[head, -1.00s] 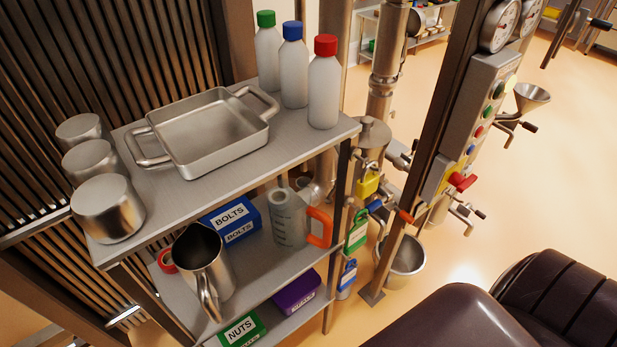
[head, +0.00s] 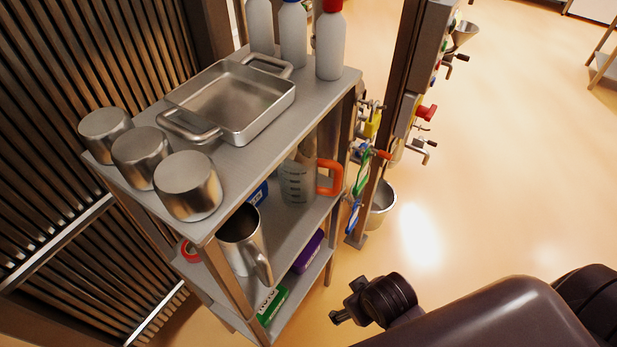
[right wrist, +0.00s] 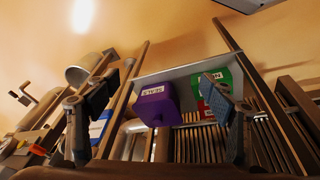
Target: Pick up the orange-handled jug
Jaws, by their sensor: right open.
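The orange-handled jug (head: 297,184) stands upright on the middle shelf of the metal rack in the head view. It is a translucent measuring jug with marks on its side, and its orange handle (head: 335,178) faces right. The top shelf hides its upper part. I cannot make the jug out in the right wrist view. My right gripper (head: 347,302) is in front of the rack, to the lower right of the jug and apart from it. Its two spread fingers show in the right wrist view (right wrist: 155,105), open and empty. My left gripper is not in view.
A steel jug (head: 242,238) stands on the middle shelf, left of the orange-handled one. The top shelf holds a steel tray (head: 268,122), steel cups (head: 190,190) and bottles (head: 331,48). A post with hanging tags (head: 362,180) stands close right of the jug.

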